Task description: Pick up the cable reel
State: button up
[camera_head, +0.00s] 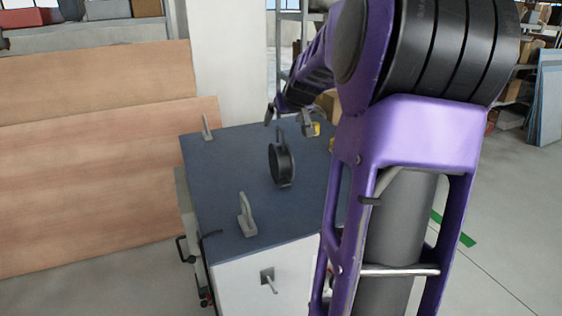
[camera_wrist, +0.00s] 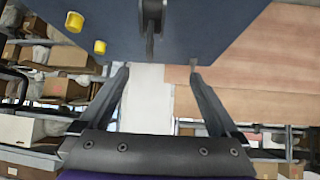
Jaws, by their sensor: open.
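The cable reel (camera_head: 282,164) is a black wheel-like thing standing upright on the dark blue top of a white cabinet (camera_head: 228,168). In the wrist view, the reel (camera_wrist: 152,14) shows at the top edge, partly cut off, seen nearly edge-on. A slim grey piece sticks out by it; I cannot tell if it belongs to the reel. My gripper (camera_head: 288,118) is open and empty, above and behind the reel in the head view. Its fingers stand wide apart in the wrist view (camera_wrist: 159,74), with the reel beyond their tips and roughly between their lines.
Grey upright pieces stand on the cabinet top at the front (camera_head: 246,217) and back left (camera_head: 206,128). Small yellow things (camera_wrist: 74,22) sit near its edge. Wooden panels (camera_head: 90,180) lean at the left, and a white pillar (camera_head: 228,60) rises behind. Open floor lies right.

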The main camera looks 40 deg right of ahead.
jog(key=s+d+f, duration=0.1)
jog(key=s+d, duration=0.1)
jog(key=b, duration=0.1)
send_near(280, 144)
jog(key=x, duration=0.5)
jog(key=shift+d, duration=0.15)
jog(key=shift+f+x, duration=0.25)
jog(key=shift+x, duration=2.45)
jog(key=shift+s, duration=0.25)
grip_shut()
jog(key=shift+w+r, duration=0.1)
jog(key=shift+r, duration=0.15)
